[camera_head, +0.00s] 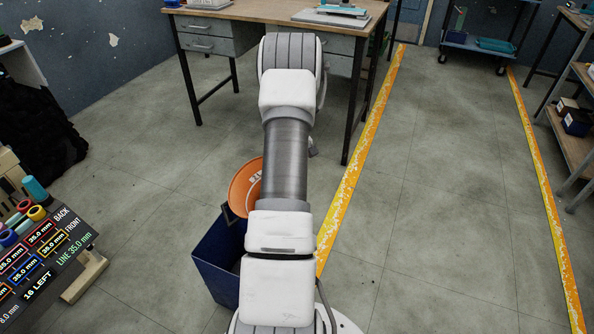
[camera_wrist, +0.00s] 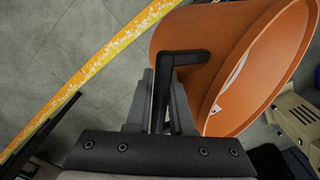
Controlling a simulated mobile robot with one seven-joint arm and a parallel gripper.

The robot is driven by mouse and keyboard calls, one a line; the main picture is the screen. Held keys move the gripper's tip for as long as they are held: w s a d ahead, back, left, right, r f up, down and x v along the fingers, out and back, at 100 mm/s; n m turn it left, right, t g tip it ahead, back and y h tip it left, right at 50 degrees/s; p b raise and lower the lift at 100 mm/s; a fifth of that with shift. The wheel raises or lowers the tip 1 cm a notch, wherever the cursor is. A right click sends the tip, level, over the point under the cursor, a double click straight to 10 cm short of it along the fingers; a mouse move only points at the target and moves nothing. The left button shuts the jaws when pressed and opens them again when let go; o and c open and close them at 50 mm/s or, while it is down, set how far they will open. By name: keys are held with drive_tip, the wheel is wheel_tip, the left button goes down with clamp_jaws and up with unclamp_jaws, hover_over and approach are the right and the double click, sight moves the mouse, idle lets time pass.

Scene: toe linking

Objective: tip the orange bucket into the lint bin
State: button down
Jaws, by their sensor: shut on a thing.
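My gripper (camera_wrist: 168,75) is shut on the black handle (camera_wrist: 190,57) of the orange bucket (camera_wrist: 205,35) in the wrist view. The bucket is tilted well over, and a white marking shows on it. In the head view my arm hides the gripper and part of the bucket (camera_head: 243,186). There the bucket appears at the upper edge of a dark blue open bin (camera_head: 216,270), which looks like the lint bin. The bin stands on the floor, its right part hidden by my arm. I cannot see whether anything is in the bucket or falling from it.
A workbench (camera_head: 240,10) with drawers stands beyond my arm. A display panel (camera_head: 45,255) with spools is at the lower left. Shelving (camera_head: 575,140) and a blue cart (camera_head: 480,42) are at the right. The floor between the yellow lines is clear.

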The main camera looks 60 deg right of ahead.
drive_tip(key=shift+w+a+r+g+h, duration=0.15)
drive_tip(key=shift+r+g+h, duration=0.05)
drive_tip(key=shift+r, duration=0.2)
drive_tip(key=shift+w+a+r+g+h, duration=0.1)
drive_tip(key=shift+a+r+g+h, duration=0.1)
drive_tip(key=shift+r, duration=0.35)
drive_tip(key=shift+w+a+r+g+h, duration=0.2)
drive_tip(key=shift+a+r+g+h, duration=0.1)
drive_tip(key=shift+r+h, duration=0.25)
idle(0.3)
drive_tip(key=shift+w+a+r+g+h, duration=0.3)
drive_tip(key=shift+w+a+r+h, duration=0.1)
drive_tip(key=shift+r, duration=0.2)
idle(0.3)
drive_tip(key=shift+a, duration=0.1)
